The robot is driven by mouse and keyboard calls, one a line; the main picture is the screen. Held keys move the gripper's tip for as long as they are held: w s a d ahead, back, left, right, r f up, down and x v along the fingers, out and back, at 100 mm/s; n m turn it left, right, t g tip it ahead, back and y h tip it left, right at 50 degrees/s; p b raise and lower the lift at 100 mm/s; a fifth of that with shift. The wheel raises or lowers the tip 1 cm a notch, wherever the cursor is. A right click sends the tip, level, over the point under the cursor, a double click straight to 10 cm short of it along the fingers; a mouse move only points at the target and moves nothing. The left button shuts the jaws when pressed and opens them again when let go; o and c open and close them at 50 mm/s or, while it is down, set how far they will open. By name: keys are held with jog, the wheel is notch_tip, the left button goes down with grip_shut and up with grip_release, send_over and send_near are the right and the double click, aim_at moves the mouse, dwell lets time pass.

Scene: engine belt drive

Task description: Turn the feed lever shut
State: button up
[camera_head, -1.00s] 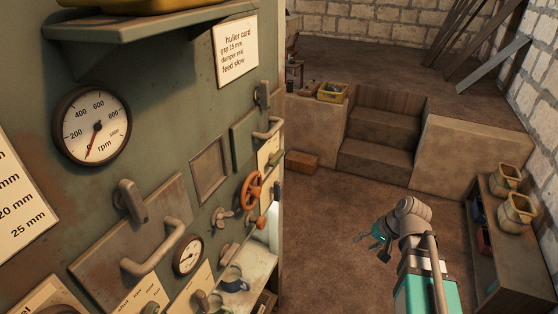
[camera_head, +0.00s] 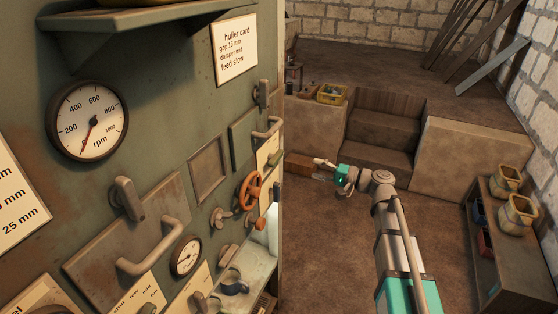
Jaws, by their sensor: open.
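The green machine panel (camera_head: 165,135) fills the left side of the head view. Near its bottom edge a pale scale card (camera_head: 137,298) carries small words that seem to run from shut to full. A knob-like end (camera_head: 148,309) shows at the frame's bottom edge by this card; it may be the feed lever, but its setting is cut off. Another small lever (camera_head: 203,301) sits on a plate to its right. My gripper (camera_head: 318,169) is open and empty, right of the panel, over the floor and well apart from the levers.
A red handwheel (camera_head: 250,191), a bar handle (camera_head: 155,252) and a small gauge (camera_head: 186,256) stick out from the panel. A ledge with a metal cup (camera_head: 234,284) juts out low.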

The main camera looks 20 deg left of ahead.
aim_at(279, 159)
jog(key=shift+a, duration=0.15)
dwell(0.3)
jog(key=shift+w+a, duration=0.2)
jog(key=shift+a, duration=2.05)
jog(key=shift+w+a, duration=0.15)
jog(key=shift+a, duration=2.1)
jog(key=shift+w+a, duration=0.2)
jog(key=shift+a, duration=2.05)
grip_shut()
jog(key=shift+d, duration=0.45)
jog(key=shift+a+r+n, duration=0.1)
jog(key=shift+a+n, duration=0.2)
jog(key=shift+a, duration=0.1)
